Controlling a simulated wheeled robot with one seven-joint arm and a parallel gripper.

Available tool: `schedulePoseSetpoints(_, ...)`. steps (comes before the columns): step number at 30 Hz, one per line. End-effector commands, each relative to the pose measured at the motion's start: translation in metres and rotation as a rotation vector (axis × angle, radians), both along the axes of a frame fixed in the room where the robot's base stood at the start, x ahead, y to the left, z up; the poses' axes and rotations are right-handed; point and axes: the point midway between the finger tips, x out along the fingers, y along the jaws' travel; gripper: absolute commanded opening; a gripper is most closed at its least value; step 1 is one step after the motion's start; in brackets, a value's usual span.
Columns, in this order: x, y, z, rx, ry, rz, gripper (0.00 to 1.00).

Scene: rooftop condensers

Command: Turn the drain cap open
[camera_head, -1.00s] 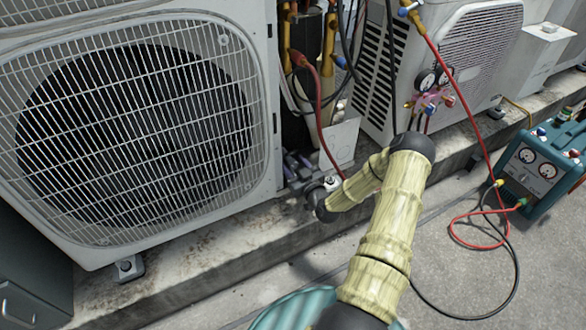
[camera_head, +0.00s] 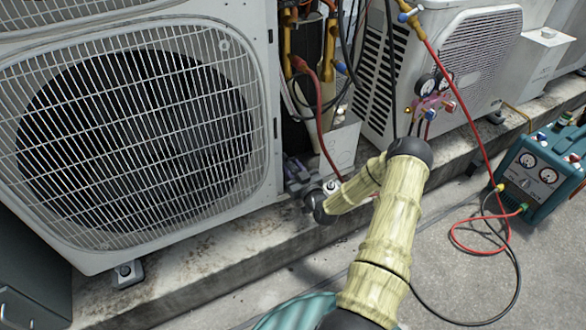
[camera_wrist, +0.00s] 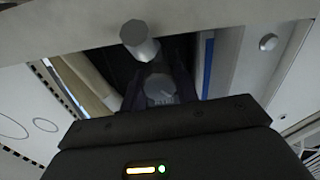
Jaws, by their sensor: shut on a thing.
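My gripper (camera_head: 298,172) is low at the open right end of the large condenser (camera_head: 262,150), just above the concrete ledge. Its dark fingers also show in the wrist view (camera_wrist: 160,98). They are shut on a small round grey piece, which I take to be the drain cap (camera_wrist: 160,88). Dark finger parts surround it, so how far it is turned cannot be told. In the head view the cap is too small and covered to make out.
A pale cylindrical stub (camera_wrist: 140,42) stands close to my fingers in the wrist view. A red hose (camera_head: 319,110) and black cables hang by the open service bay. A gauge manifold (camera_head: 432,92) and a teal recovery machine (camera_head: 545,175) are at right.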

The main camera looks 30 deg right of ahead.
Motion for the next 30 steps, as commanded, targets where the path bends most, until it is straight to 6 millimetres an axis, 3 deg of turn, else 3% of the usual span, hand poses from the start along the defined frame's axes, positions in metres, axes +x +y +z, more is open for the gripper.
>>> schedulePoseSetpoints(11, -0.0009, -0.0017, 0.0021, 0.203, 0.009, -0.003, 0.07)
schedulePoseSetpoints(30, -0.0013, -0.0035, -0.0002, 0.798, 0.031, -0.004, 0.07)
